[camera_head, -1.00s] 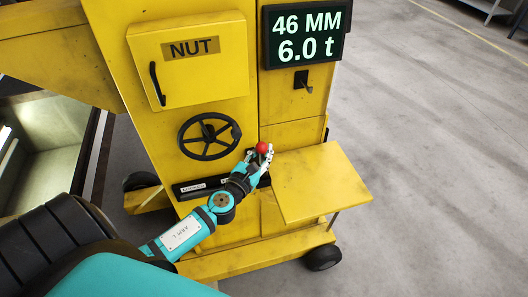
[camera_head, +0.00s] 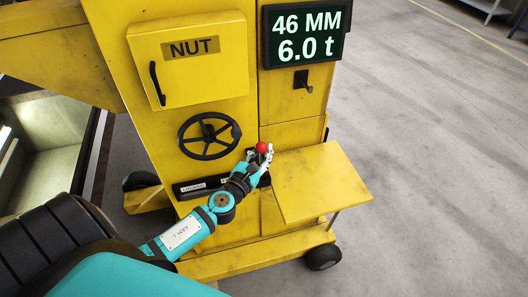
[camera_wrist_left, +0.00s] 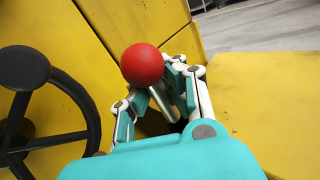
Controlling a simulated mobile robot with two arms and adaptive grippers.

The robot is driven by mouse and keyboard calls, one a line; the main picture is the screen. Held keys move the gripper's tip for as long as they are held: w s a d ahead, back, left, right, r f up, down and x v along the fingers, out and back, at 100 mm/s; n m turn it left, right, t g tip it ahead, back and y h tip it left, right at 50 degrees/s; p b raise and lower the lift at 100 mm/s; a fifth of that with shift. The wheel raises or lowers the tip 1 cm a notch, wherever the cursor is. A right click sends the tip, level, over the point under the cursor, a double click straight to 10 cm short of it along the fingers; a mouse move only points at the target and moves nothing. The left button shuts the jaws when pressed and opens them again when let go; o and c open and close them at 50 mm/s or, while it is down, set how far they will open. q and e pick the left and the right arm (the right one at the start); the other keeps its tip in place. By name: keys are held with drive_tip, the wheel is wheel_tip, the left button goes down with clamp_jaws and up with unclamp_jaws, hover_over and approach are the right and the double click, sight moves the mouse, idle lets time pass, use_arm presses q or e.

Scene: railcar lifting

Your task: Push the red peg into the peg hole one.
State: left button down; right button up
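The red peg has a round red ball head (camera_head: 262,147) and a bare metal shaft. In the left wrist view the ball (camera_wrist_left: 142,64) stands at the fingertips and the shaft (camera_wrist_left: 162,100) slants down between the fingers. My left gripper (camera_head: 257,158) is at the yellow machine's front, above the right end of a black label strip (camera_head: 203,186). Its fingers look closed around the shaft; it also shows in the left wrist view (camera_wrist_left: 163,86). The shaft's lower end and peg hole one are hidden by the gripper. My right gripper is out of view.
A black handwheel (camera_head: 209,136) is just left of the gripper. A yellow shelf (camera_head: 320,182) juts out at its right. A NUT door (camera_head: 192,62) and a display (camera_head: 305,33) reading 46 MM, 6.0 t are above. Open floor lies at the right.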

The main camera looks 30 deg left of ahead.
sight(261, 163)
use_arm(q)
drive_tip(key=shift+f+b, duration=1.5)
drive_tip(key=shift+f, duration=0.1)
drive_tip(key=c, duration=2)
unclamp_jaws()
